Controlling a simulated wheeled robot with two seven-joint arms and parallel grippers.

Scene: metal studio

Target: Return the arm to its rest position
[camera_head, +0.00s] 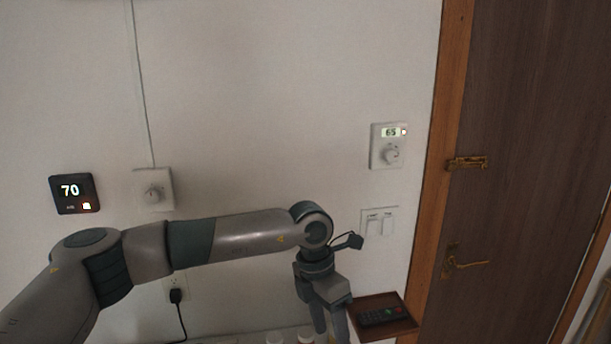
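My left arm (240,233) comes in from the lower left and reaches across in front of the wall. Its elbow-like joint (312,226) is near the middle right, and the last links bend down from there. My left gripper (331,328) points down near the bottom edge, left of a small brown shelf (399,308). Its two fingers look apart with a gap between them, and I see nothing held. The lowest part of the fingers is close to the picture's edge. My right arm and gripper are not in view.
A dark remote (383,316) lies on the shelf. The wall holds a black thermostat reading 70 (75,193), a white dial (153,189), a white thermostat reading 65 (389,146) and light switches (379,222). A brown door (530,150) stands right. Small white objects (275,338) show at the bottom.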

